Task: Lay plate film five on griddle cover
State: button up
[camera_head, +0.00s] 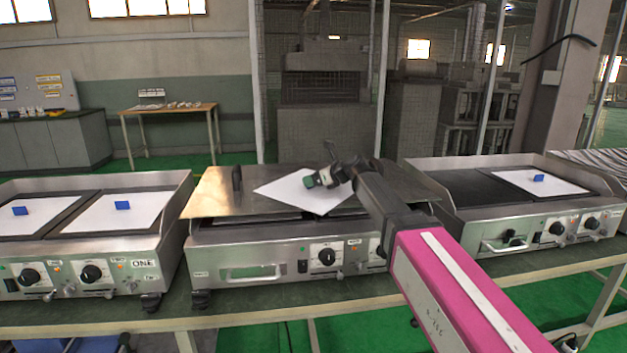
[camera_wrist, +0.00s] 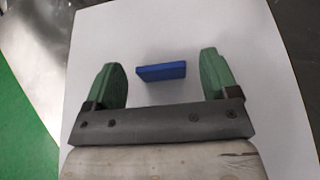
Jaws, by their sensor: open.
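A white plate film (camera_head: 290,191) lies on the metal griddle cover (camera_head: 215,193) of the middle griddle. In the wrist view the film (camera_wrist: 190,40) is a white sheet with a blue block-shaped tab (camera_wrist: 161,72) standing on it. My gripper (camera_head: 325,178) is over the film, with its green fingers apart. In the wrist view the tab sits between the open fingertips (camera_wrist: 162,78), with gaps on both sides. The head view does not show this tab; my gripper hides it. Which number the film bears cannot be read.
The left griddle holds two white films with blue tabs (camera_head: 122,205). The right griddle has one film (camera_head: 530,182) on its right half, and its dark left plate (camera_head: 465,187) is bare. A dark upright handle (camera_head: 237,179) stands on the cover, left of the film.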

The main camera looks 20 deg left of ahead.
jog(key=v, duration=1.1)
